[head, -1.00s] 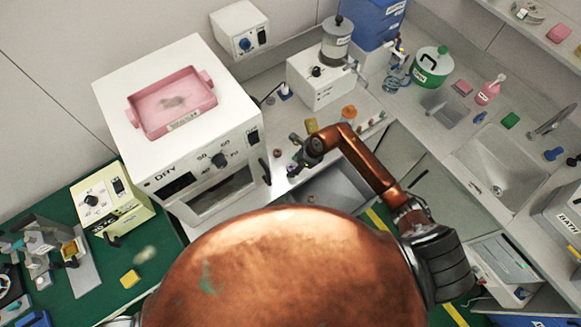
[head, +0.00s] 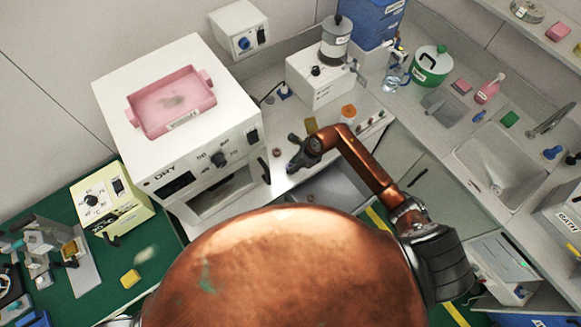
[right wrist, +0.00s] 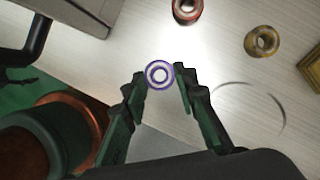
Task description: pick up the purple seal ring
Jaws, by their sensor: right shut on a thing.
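The purple seal ring (right wrist: 160,85) shows in the right wrist view as a small purple and white ring between my right fingertips, above the pale metal counter. My right gripper (right wrist: 160,75) is shut on it, with one dark finger on each side. The ring cannot be made out there. My left gripper is not in view.
In the right wrist view a red ring (right wrist: 187,17) and a brass ring (right wrist: 252,45) lie on the counter, apart from my fingers. A yellow block (right wrist: 311,66) is at the right edge. The oven stands close on the left in the head view.

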